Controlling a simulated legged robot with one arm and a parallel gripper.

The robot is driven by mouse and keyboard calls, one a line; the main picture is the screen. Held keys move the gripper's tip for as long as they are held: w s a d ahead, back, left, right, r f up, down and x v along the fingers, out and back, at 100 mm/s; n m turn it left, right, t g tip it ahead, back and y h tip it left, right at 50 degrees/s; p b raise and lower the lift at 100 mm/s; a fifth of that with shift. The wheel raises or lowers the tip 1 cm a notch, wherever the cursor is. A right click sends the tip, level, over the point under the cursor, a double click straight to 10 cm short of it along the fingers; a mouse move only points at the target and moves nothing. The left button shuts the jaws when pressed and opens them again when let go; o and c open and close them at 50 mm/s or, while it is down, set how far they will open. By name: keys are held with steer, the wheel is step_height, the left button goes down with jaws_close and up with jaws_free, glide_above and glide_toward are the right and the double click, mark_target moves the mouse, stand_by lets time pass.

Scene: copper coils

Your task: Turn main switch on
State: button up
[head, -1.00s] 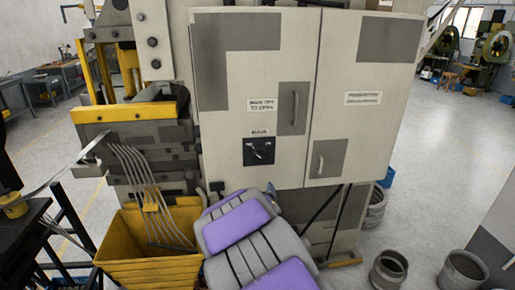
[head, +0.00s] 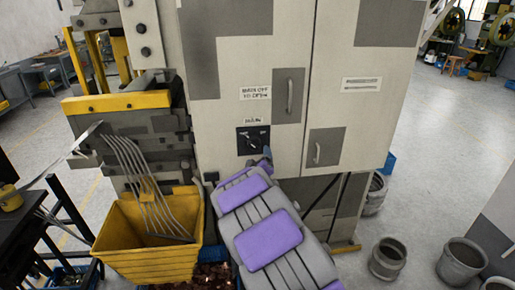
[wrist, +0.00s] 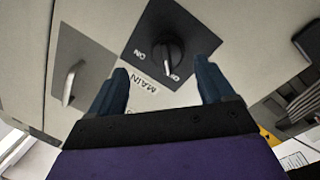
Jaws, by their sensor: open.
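The main switch (head: 253,140) is a black rotary knob on a black square plate on the cabinet front, with a MAIN label by the plate. In the wrist view the knob (wrist: 169,52) shows large, and its white mark points at the OFF lettering; ON is on the plate's other side. My gripper (wrist: 163,75) is open, with its two blue fingers apart and nothing between them. The knob appears ahead of the gap between the fingers; I see no contact. In the head view my gripper (head: 267,157) is just below and right of the switch, partly hidden by my arm.
The grey cabinet (head: 235,60) has two doors with handles (head: 290,96). A yellow bin (head: 150,262) with metal strips stands to the left of my arm.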

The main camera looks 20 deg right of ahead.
mark_target(254, 148)
steer(key=w, duration=0.2)
steer(key=w+a, duration=0.1)
steer(key=w, duration=0.2)
steer(key=shift+w+a+r, duration=0.1)
steer(key=w+d, duration=0.1)
steer(key=d, duration=0.1)
steer(key=w+d, duration=0.1)
steer(key=d, duration=0.1)
steer(key=shift+w+b, duration=0.3)
steer(key=shift+b, duration=0.1)
steer(key=shift+a+r, duration=0.1)
steer(key=shift+a, duration=1.15)
steer(key=shift+c, duration=1.2)
steer(key=shift+d, duration=0.8)
steer(key=c, duration=0.5)
steer(key=shift+c, duration=1.2)
steer(key=shift+a, duration=0.2)
steer(key=shift+c, duration=0.3)
